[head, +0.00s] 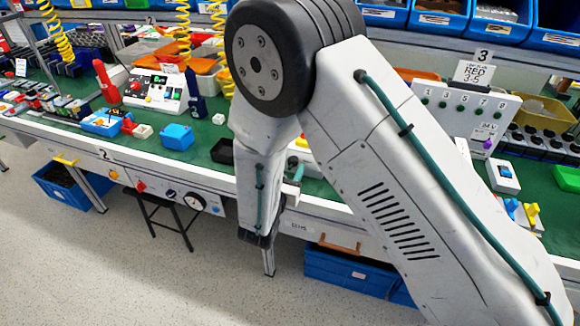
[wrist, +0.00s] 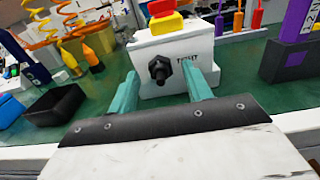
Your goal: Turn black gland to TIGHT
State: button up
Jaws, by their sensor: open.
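The black gland (wrist: 159,70) is a hex-shaped nut on the front face of a white box (wrist: 203,45) in the wrist view. A label reading TIGHT (wrist: 187,57) is printed to the right of the gland, partly behind a fingertip. My gripper (wrist: 159,67) is open, with one teal finger to the left of the gland and one to the right. The gland shows between them with gaps on both sides, and I see no contact. In the head view my arm hides most of the box and the gland.
A red and yellow button (wrist: 166,20) tops the box. A black tray (wrist: 54,104) lies to the left and a purple and dark block (wrist: 290,48) to the right. The green bench top (wrist: 240,65) is clear beside the box. A blue box (head: 177,136) stands farther left.

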jog(key=shift+w+d, duration=0.2)
jog(key=shift+w, duration=0.4)
jog(key=c, duration=1)
jog(key=shift+o, duration=0.2)
